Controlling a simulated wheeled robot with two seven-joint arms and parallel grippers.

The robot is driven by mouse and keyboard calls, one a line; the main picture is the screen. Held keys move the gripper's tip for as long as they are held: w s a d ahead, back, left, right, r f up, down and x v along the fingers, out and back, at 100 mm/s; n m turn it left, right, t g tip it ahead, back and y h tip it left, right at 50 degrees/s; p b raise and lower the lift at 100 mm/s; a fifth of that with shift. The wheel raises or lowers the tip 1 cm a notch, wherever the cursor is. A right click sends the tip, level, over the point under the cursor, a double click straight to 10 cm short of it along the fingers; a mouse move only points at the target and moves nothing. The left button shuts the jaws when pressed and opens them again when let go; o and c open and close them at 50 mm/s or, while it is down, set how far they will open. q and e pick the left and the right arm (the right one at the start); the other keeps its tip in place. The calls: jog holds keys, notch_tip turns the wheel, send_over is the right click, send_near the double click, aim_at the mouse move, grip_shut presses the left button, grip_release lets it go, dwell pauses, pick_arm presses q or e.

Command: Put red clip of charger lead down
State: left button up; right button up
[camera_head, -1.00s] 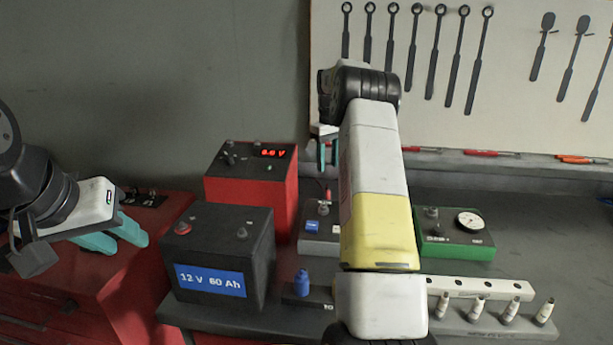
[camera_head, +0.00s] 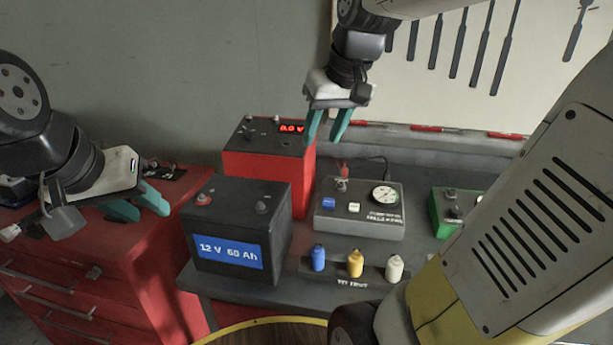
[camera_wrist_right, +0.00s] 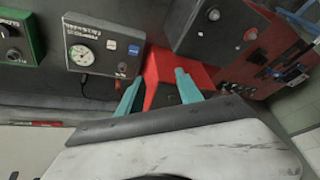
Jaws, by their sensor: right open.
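A small red piece (camera_head: 343,167), probably the red clip, stands by the post on top of the grey tester box (camera_head: 360,222); it also shows in the right wrist view (camera_wrist_right: 117,84). The red charger (camera_head: 268,165) with a lit display stands left of the tester, behind the black battery (camera_head: 237,230). My right gripper (camera_head: 323,136) is open and empty in the head view, above the charger's right edge. In the right wrist view its fingers (camera_wrist_right: 157,90) are apart, with the charger beyond them. My left gripper (camera_head: 140,208) is open and empty over the red cabinet.
Blue, yellow and white bottles (camera_head: 355,263) stand in a rack in front of the tester. A green box (camera_head: 447,208) stands to the right, partly behind my right arm. A red tool cabinet (camera_head: 120,265) stands at the left. A tool board (camera_head: 440,60) hangs behind.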

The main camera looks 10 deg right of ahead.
jog(key=s+a+f, duration=0.1)
jog(key=s+f, duration=0.1)
jog(key=s, duration=0.3)
jog(key=s+a+f+m+t, duration=0.1)
jog(key=s+a+f, duration=0.1)
jog(key=s, duration=0.3)
jog(key=shift+s+a+f+y, duration=0.25)
jog(key=shift+s+f+y, duration=0.05)
jog(key=shift+f+y, duration=0.15)
dwell(0.5)
